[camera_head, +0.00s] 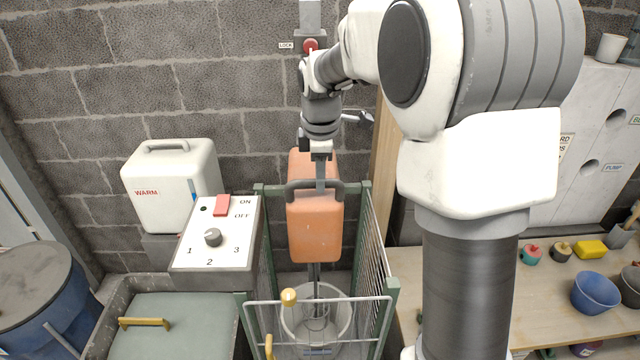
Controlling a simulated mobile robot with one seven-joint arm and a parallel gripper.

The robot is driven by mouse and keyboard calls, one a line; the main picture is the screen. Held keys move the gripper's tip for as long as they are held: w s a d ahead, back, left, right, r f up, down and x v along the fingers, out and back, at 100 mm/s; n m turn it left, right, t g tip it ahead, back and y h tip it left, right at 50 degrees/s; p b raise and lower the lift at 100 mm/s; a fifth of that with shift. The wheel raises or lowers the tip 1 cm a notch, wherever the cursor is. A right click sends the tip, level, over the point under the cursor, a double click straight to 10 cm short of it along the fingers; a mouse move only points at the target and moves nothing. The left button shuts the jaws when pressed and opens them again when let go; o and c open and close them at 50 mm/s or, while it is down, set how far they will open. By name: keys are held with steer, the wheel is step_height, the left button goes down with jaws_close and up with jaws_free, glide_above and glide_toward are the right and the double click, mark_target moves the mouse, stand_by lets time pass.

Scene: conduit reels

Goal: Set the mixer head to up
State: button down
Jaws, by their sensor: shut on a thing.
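The mixer head is an orange block (315,228) in the middle of the view, with a dark grey handle (299,186) across its front. A shaft runs down from it to a whisk (315,312) inside a pale bucket (290,322). My gripper (320,186) reaches down from above and is shut on the handle at its middle. The fingertips partly cover the handle. Above, a red knob (311,45) labelled LOCK sits on a grey post at the wall.
A green-posted cage with a white front gate (345,302) surrounds the bucket. A control box (190,258) with a dial and red switch stands left, before a white WARM canister (170,170). A wooden bench (545,290) with bowls is right. My arm fills the right centre.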

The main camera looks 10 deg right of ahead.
step_height(320, 180, up, 12)
steer(key=p, duration=0.7)
steer(key=shift+w+r, duration=0.15)
steer(key=shift+r, duration=0.05)
steer(key=c, duration=0.8)
jaws_free()
steer(key=shift+o, duration=0.6)
steer(key=shift+f, duration=0.1)
steer(key=s+r, duration=0.1)
steer(key=r, duration=0.7)
steer(key=s+r, duration=0.2)
steer(key=r, duration=0.7)
steer(key=shift+s+a+p, duration=0.3)
steer(key=shift+a, duration=0.05)
